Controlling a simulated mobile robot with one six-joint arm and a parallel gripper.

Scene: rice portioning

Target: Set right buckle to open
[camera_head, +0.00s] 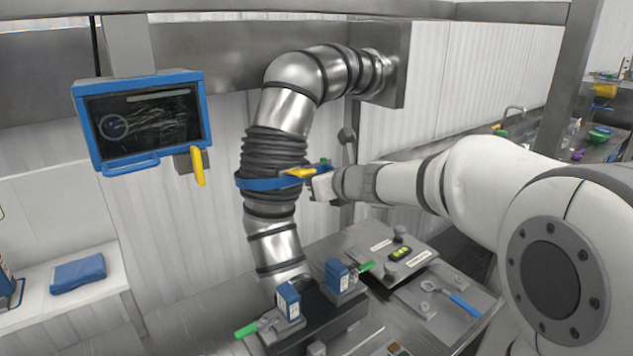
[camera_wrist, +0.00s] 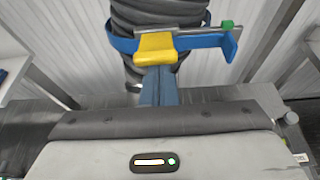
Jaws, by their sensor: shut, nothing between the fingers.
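A blue clamp band (camera_head: 258,184) goes around the black ribbed hose (camera_head: 272,150). A yellow buckle (camera_head: 297,172) sits on the band's right side. The buckle also shows in the wrist view (camera_wrist: 156,46), in front of the hose, with a grey metal rod (camera_wrist: 192,32) running right from it to a green end (camera_wrist: 227,26) over the blue band. I cannot tell whether the buckle is latched. My gripper (camera_head: 315,183) is shut with nothing in it, right at the buckle. In the wrist view its fingers (camera_wrist: 158,84) reach the buckle's near edge; contact is unclear.
A blue-framed screen (camera_head: 143,118) with a yellow handle (camera_head: 198,167) hangs at the left.

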